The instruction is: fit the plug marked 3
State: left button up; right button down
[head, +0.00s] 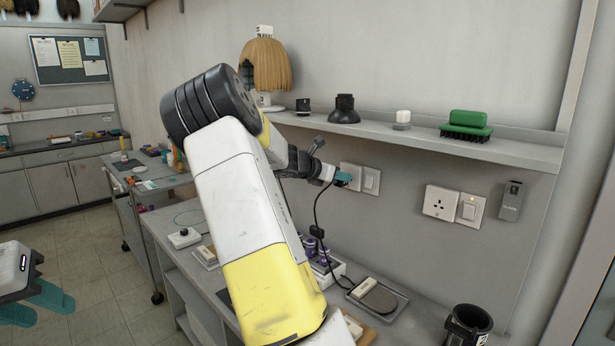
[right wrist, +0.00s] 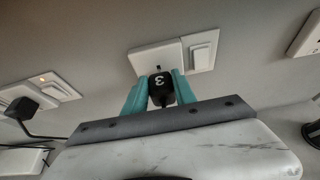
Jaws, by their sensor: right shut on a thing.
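The black plug marked 3 (right wrist: 160,88) is between the teal fingers of my right gripper (right wrist: 160,92), which is shut on it. It is at the lower part of a white wall socket plate (right wrist: 143,58); I cannot tell whether its pins are in. The socket's switch (right wrist: 203,50) is to its right. In the head view my right gripper (head: 343,179) is against the wall by the same socket plate (head: 350,170), largely hidden by my arm. A black cable (head: 317,212) hangs below it. My left gripper (head: 35,305) is open and empty at the lower left.
Another socket (head: 439,203) with a switch (head: 470,209) is to the right. In the right wrist view a black plug (right wrist: 20,106) sits at a left socket with an orange light. A shelf (head: 420,140) with a green brush (head: 467,126) runs above; the bench below holds a tray (head: 377,299).

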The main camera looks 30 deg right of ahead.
jog(key=shift+w+d, duration=0.25)
jog(key=shift+d, duration=0.65)
jog(key=c, duration=0.9)
grip_release()
jog(key=o, duration=0.4)
jog(key=shift+o, duration=0.2)
jog(key=shift+v, duration=3)
